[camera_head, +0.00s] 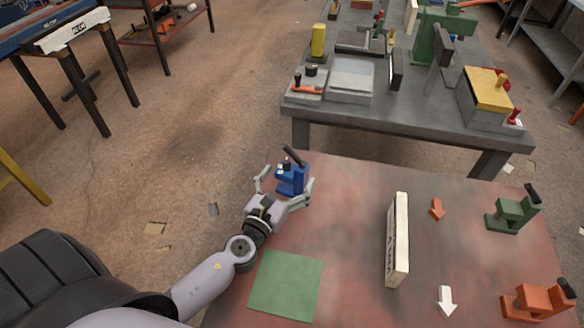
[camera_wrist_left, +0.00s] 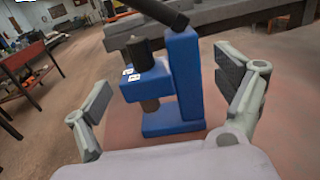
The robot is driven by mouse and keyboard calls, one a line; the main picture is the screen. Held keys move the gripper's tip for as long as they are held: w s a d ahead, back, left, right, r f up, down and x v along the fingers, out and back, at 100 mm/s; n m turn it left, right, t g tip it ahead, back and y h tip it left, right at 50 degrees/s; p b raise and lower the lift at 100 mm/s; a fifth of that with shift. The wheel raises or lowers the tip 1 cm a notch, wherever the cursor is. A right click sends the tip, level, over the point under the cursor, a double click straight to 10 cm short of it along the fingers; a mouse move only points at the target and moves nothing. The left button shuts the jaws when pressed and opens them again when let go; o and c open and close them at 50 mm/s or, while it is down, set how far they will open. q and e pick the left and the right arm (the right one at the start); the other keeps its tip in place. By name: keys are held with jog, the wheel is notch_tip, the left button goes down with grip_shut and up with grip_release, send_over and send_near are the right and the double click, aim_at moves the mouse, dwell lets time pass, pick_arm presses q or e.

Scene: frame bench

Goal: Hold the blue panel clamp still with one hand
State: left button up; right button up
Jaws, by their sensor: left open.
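The blue panel clamp (camera_head: 293,181) stands upright near the far left corner of the red table, its black handle tilted up. My left gripper (camera_head: 285,186) is open, with one finger on each side of the clamp. In the left wrist view the blue clamp (camera_wrist_left: 180,85) stands between the spread fingers of my left gripper (camera_wrist_left: 170,100), with a visible gap on both sides. My right gripper is not in view.
The red table (camera_head: 350,250) also bears a green mat (camera_head: 286,284), a cream upright panel (camera_head: 397,240), a green clamp (camera_head: 512,212) and an orange clamp (camera_head: 538,302). An orange arrow (camera_head: 437,209) and a white arrow (camera_head: 446,301) lie flat. A grey bench (camera_head: 420,115) stands behind.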

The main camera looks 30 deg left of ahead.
pick_arm(q)
jog(key=shift+w, duration=1.25)
jog(key=shift+c, duration=0.2)
jog(key=c, duration=1.5)
jog(key=shift+c, duration=0.2)
